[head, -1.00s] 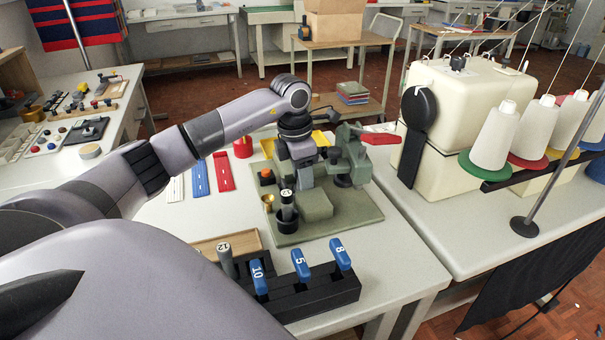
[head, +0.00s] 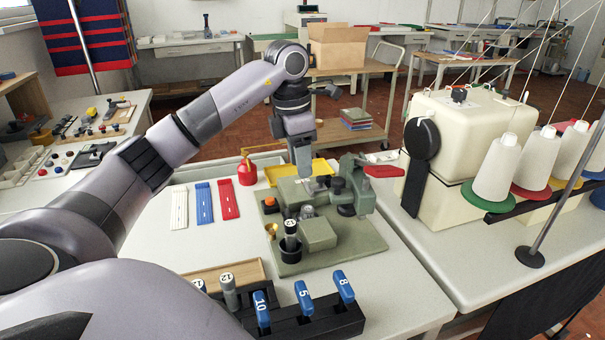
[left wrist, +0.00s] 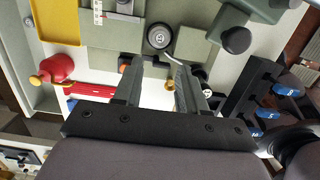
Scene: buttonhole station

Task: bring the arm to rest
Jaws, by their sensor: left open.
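My left gripper (head: 303,172) hangs from the raised, bent left arm (head: 190,125), fingers pointing down, above the back of the green press base (head: 350,252). Its fingers are apart with nothing between them in the left wrist view (left wrist: 156,70). A grey-topped tool marked 12 (head: 291,232) stands in a black cup on the base. My right gripper is not in view.
A black rack (head: 335,318) with blue-handled tools stands at the front. A red oil can (head: 247,172) and a yellow tray (head: 275,173) lie behind the base. A cream machine (head: 460,140) with thread cones stands to the right.

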